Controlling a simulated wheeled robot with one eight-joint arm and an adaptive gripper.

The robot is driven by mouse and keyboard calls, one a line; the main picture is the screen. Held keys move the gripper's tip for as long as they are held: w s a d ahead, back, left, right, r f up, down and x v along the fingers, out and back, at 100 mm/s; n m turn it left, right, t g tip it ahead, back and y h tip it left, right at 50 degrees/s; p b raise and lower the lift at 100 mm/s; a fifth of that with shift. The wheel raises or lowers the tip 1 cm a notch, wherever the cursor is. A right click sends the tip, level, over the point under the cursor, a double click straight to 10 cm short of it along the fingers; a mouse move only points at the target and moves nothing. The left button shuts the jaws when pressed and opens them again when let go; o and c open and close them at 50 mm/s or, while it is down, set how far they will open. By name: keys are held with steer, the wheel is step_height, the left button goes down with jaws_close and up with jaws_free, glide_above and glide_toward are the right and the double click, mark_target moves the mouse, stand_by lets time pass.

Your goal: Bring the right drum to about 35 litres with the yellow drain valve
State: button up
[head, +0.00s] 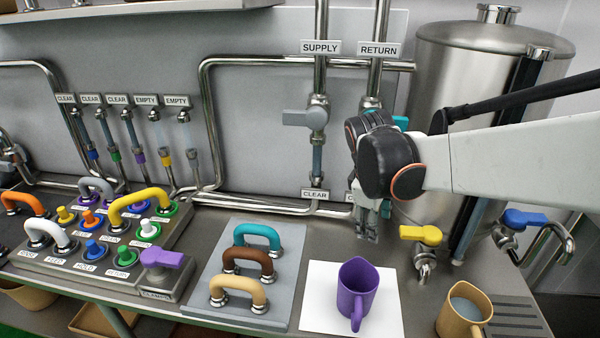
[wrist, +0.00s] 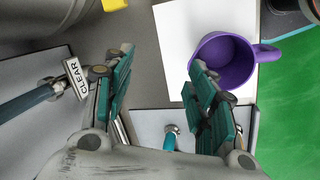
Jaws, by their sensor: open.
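The right drum (head: 480,70) is a large steel tank at the back right, partly hidden behind my arm. A dark upright strip (head: 470,215) runs down its front; I cannot read a level on it. The yellow drain valve (head: 421,235) has its handle lying roughly level on a steel tap low in front of the drum. A yellow bit (wrist: 115,4) at the top edge of the wrist view may be this handle. My gripper (head: 368,236) points down, left of the yellow valve and apart from it. In the wrist view its fingers (wrist: 162,75) are spread with nothing between them.
A purple mug (head: 357,290) stands on a white sheet (head: 318,308) below my gripper. A tan mug (head: 464,310) stands below the yellow valve. A blue-handled valve (head: 525,219) is at the right. Handles and a coloured button panel (head: 110,262) fill the left. Pipes stand behind.

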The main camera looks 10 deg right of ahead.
mark_target(412, 230)
steer(key=w+d+f+n+g+h+p, duration=0.25)
steer(key=w+f+n, duration=0.25)
steer(key=w+f, duration=0.3)
steer(key=shift+g+y, duration=0.25)
steer(key=shift+y, duration=0.2)
steer(key=s+d+b, duration=0.1)
steer(key=d, duration=0.2)
steer(key=s+d+b, duration=0.1)
steer(key=d, duration=0.3)
steer(key=s+d+b, duration=0.1)
steer(key=d, duration=0.2)
steer(key=shift+d+r, duration=0.15)
steer(key=shift+d, duration=0.05)
steer(key=shift+d+f+b, duration=0.4)
steer(key=shift+f+b, duration=0.1)
steer(key=shift+s, duration=0.1)
jaws_close()
